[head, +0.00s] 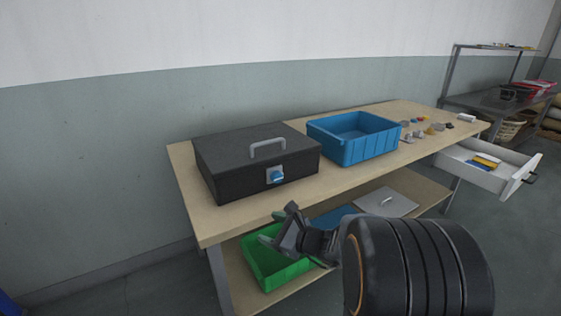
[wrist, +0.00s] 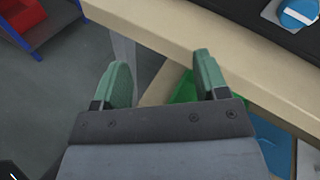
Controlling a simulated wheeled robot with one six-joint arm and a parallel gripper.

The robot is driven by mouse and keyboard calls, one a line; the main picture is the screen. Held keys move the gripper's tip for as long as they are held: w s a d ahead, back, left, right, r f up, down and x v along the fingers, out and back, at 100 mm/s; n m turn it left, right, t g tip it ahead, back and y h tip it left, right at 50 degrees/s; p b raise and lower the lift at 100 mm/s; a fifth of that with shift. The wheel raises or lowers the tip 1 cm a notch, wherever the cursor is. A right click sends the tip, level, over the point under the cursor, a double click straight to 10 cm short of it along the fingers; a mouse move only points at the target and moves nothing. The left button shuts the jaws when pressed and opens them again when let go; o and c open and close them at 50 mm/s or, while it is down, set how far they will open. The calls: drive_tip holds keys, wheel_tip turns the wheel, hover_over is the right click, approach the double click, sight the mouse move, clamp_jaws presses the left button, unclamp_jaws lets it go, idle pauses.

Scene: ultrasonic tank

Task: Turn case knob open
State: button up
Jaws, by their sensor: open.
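A dark grey case (head: 240,165) with a light handle (head: 267,149) on its lid stands closed at the left of the wooden table. A blue knob (head: 277,176) sits on a pale plate on its front face. In the wrist view the knob (wrist: 299,13) shows at the top right corner with a white bar across it. My gripper (head: 284,214) is in front of the table's front edge, below and apart from the knob. In the wrist view its two green fingers (wrist: 160,80) are spread with nothing between them.
A blue bin (head: 352,153) stands right of the case, with several small items beyond it. The table's front edge (wrist: 190,50) lies close to my fingers. A green bin (head: 262,262) sits on the lower shelf. An open white drawer (head: 487,177) sticks out at the right.

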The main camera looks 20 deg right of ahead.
sight(279, 178)
drive_tip(key=w+d+r+m+t+h+p, duration=0.2)
drive_tip(key=d+r+m+t+h+p, duration=0.15)
drive_tip(key=d+m+h, duration=0.5)
drive_tip(key=shift+m+t+y, duration=0.25)
drive_tip(key=shift+t+y, duration=0.2)
drive_tip(key=shift+y, duration=0.5)
drive_tip(key=w, duration=0.4)
drive_tip(key=w+b, duration=0.1)
drive_tip(key=w, duration=0.8)
drive_tip(key=shift+w+d+r, duration=0.25)
drive_tip(key=shift+r, duration=0.05)
drive_tip(key=c, duration=0.9)
